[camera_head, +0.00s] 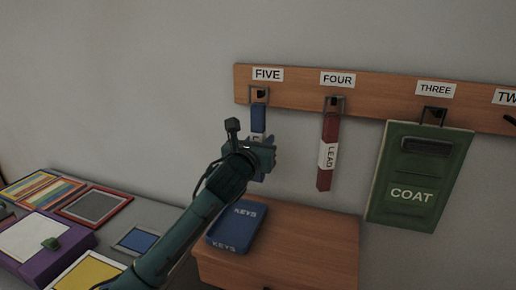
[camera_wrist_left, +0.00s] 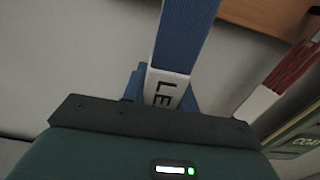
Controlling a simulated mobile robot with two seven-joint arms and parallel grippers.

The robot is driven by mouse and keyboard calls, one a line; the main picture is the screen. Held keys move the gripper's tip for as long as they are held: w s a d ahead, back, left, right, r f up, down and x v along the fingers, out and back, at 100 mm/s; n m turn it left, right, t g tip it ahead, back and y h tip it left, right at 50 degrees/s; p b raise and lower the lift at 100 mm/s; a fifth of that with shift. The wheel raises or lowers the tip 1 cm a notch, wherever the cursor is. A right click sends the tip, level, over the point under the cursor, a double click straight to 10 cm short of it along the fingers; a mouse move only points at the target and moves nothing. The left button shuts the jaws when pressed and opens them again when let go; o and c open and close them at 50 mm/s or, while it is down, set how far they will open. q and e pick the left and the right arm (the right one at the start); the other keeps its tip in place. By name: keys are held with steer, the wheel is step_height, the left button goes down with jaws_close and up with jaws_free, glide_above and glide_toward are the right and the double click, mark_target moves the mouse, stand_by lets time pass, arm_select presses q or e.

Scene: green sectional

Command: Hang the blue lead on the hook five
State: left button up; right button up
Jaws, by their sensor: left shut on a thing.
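The blue lead (camera_head: 258,117) is upright under the label FIVE (camera_head: 268,74), its metal loop (camera_head: 259,95) at hook five (camera_head: 260,93). I cannot tell for sure whether the loop rests on the hook. My left gripper (camera_head: 259,150) is shut on the lower part of the lead and hides its lower end. In the left wrist view the blue strap (camera_wrist_left: 186,35) runs up from the jaws, with its white label (camera_wrist_left: 165,88) partly covered. My right gripper is not in view.
A red lead (camera_head: 327,160) hangs under FOUR and a green COAT bag (camera_head: 415,175) under THREE on the wooden rail (camera_head: 310,92). Below, a blue KEYS tray (camera_head: 236,226) sits on a wooden cabinet (camera_head: 300,245). A table with coloured panels (camera_head: 95,206) is at left.

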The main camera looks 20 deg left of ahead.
mark_target(269, 134)
arm_select(q)
steer(key=shift+w+f+b, duration=0.1)
steer(key=shift+w+b, duration=0.7)
steer(key=shift+w, duration=0.5)
steer(key=shift+w+f+p, duration=0.45)
steer(key=shift+w+p, duration=0.05)
steer(key=shift+f, duration=0.2)
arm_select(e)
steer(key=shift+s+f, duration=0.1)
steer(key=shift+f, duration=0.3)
arm_select(q)
steer(key=o, duration=1.1)
steer(key=shift+c, duration=0.2)
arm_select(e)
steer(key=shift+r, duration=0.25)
